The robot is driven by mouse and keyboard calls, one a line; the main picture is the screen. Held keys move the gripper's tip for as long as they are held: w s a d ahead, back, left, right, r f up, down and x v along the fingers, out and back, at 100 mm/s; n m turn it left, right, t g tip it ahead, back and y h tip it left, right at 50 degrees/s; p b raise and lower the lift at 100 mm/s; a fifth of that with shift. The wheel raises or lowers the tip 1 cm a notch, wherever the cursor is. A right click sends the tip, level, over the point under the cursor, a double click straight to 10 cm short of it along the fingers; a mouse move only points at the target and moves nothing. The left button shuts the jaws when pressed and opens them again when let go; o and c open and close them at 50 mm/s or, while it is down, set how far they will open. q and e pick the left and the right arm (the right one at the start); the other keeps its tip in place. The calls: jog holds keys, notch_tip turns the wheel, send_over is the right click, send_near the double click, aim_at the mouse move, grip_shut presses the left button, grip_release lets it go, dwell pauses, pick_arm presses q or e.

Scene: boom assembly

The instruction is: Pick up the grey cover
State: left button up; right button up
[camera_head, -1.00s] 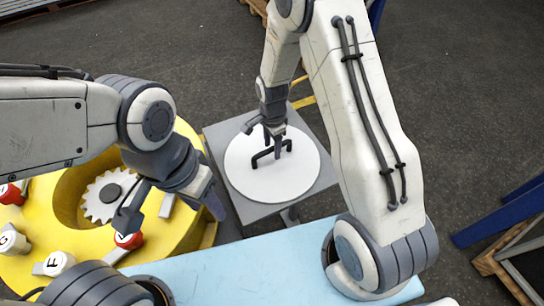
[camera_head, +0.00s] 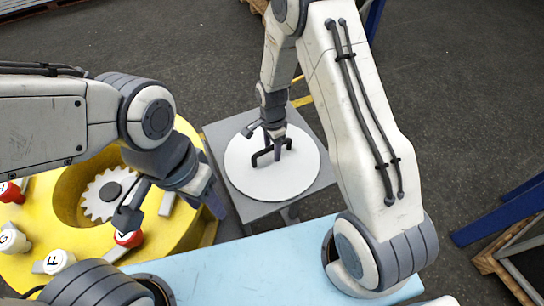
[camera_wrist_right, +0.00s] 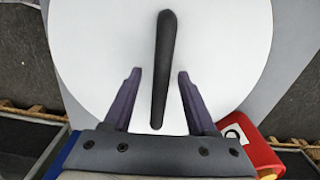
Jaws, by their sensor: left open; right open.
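The cover is a round, light disc (camera_head: 290,183) with a dark bar handle (camera_head: 264,157), lying flat on a grey square stand. It looks white to pale grey. My right gripper (camera_head: 272,150) is open right at the handle. In the right wrist view the handle (camera_wrist_right: 163,70) runs between the two fingers of the right gripper (camera_wrist_right: 158,75), with a gap on each side. The disc (camera_wrist_right: 90,40) fills most of that view. My left gripper (camera_head: 172,212) is open and empty over the yellow round housing, left of the stand.
The grey stand (camera_head: 322,182) has some bare top around the disc. The yellow housing (camera_head: 185,235) holds a pale gear (camera_head: 98,208) and several red and white lettered knobs. A light blue surface (camera_head: 240,270) lies in front. A blue beam (camera_head: 500,215) is at right.

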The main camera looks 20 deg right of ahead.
jog(key=shift+c, duration=0.3)
grip_shut()
dwell(1.0)
jog(key=shift+w+r, duration=0.15)
